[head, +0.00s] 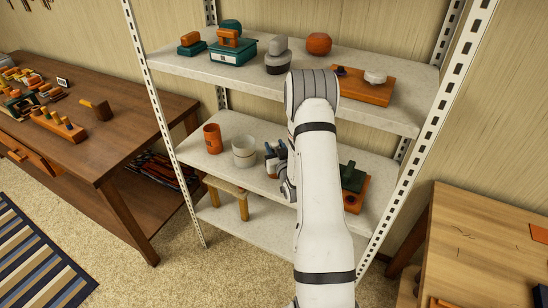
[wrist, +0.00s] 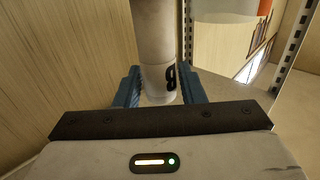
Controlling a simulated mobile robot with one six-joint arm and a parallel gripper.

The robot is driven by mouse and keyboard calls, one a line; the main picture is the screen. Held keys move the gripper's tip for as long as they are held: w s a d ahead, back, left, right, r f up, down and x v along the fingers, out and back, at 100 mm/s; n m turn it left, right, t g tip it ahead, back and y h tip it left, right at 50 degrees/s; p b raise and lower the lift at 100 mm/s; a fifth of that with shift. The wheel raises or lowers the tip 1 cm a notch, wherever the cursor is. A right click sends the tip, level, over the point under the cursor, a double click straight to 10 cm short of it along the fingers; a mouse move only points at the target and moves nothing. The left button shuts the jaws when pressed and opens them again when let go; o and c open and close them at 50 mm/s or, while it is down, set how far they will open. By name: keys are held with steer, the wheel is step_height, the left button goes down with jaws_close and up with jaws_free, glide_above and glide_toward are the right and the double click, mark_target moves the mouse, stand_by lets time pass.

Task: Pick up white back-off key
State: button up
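A white cylindrical piece (wrist: 156,45) with a black mark is between the blue fingers of my gripper (wrist: 157,88) in the wrist view. It looks like the white back-off key, but its upper end is cut off by the frame. One finger is on each side of it, very near. I cannot tell whether both fingers press on it. In the head view my gripper (head: 275,158) is over the middle shelf, right of a white cup (head: 243,152). The white piece cannot be made out there.
The middle shelf (head: 198,165) also holds an orange cup (head: 212,138) and, right of my arm, a dark green piece (head: 352,178). The upper shelf (head: 180,65) holds several blocks and stones. Perforated metal posts (head: 150,100) stand at the shelf corners.

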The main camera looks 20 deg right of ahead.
steer(key=c, duration=0.7)
steer(key=shift+r, duration=0.15)
steer(key=shift+r+b, duration=1.1)
steer(key=shift+r, duration=3.8)
steer(key=o, duration=0.5)
jaws_close()
